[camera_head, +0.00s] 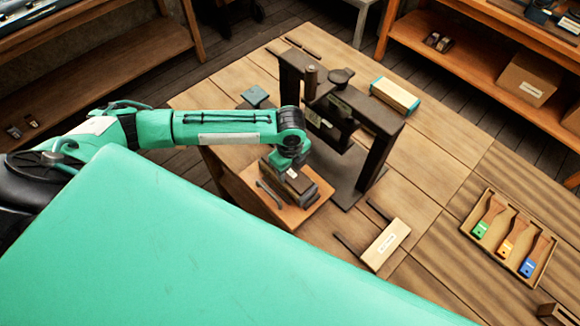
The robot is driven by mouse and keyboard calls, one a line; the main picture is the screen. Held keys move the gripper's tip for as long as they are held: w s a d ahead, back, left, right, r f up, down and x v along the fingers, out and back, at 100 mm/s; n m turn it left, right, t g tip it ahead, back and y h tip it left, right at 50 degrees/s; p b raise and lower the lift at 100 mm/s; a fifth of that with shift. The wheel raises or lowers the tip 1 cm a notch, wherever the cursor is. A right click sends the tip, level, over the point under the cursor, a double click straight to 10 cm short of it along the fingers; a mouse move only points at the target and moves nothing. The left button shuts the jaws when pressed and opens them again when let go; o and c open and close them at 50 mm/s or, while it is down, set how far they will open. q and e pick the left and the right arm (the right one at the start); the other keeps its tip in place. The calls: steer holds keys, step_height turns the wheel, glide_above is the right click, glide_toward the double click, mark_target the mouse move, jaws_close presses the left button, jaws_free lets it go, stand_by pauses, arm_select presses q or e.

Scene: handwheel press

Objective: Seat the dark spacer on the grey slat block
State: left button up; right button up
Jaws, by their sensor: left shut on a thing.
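My left gripper (289,171) points down over a small wooden board (318,208) in front of the press. It is shut on a small dark piece, apparently the dark spacer (299,181), partly hidden by the wrist. Below it on the board is a stack of greyish layers, apparently the grey slat block (301,199). I cannot tell whether the spacer touches the block or hangs just above it. My right gripper is not in view.
The dark handwheel press (375,160) stands right behind the board. A grey tool (269,194) lies on the board's left side. A labelled pale block (386,244), a teal-edged block (395,95), a blue-grey block (255,96) and a brush tray (487,252) are around.

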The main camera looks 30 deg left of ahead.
arm_select(q)
steer(key=shift+f, duration=0.1)
steer(key=o, duration=1.1)
steer(key=shift+r+b, duration=0.3)
steer(key=shift+r, duration=0.1)
step_height(320, 180, up, 5)
steer(key=shift+r+b, duration=0.15)
steer(key=shift+b, duration=0.75)
steer(key=shift+r, duration=0.7)
steer(key=shift+d, duration=0.1)
